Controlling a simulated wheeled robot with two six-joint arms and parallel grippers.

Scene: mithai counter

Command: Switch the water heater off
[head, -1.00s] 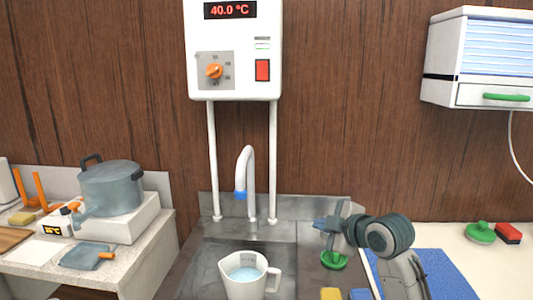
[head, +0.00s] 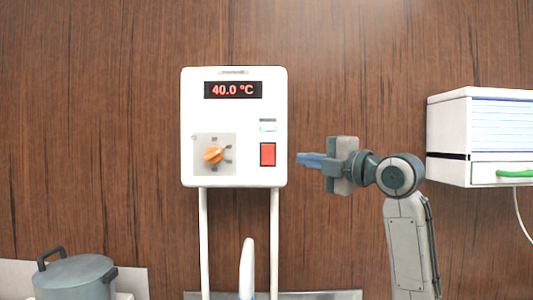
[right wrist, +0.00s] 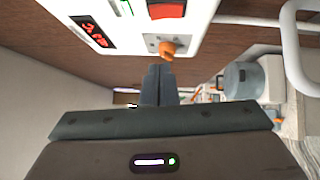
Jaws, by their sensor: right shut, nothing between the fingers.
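The white water heater (head: 235,125) hangs on the wood wall. Its display (head: 233,90) reads 40.0 °C. An orange dial (head: 213,155) sits at its lower left. A red rocker switch (head: 268,154) sits at its lower right and looks brightly lit. My right gripper (head: 300,159) is shut and empty, just right of the heater, its fingertips pointing left at about switch height. In the right wrist view the shut fingers (right wrist: 159,86) lie below the red switch (right wrist: 167,10) and the orange dial (right wrist: 168,48). My left gripper is not in view.
Two white pipes (head: 204,240) run down from the heater, with a tap (head: 247,265) between them. A white cabinet (head: 478,135) with a green handle hangs at right. A grey pot (head: 76,278) stands at lower left. The wall between heater and cabinet is otherwise bare.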

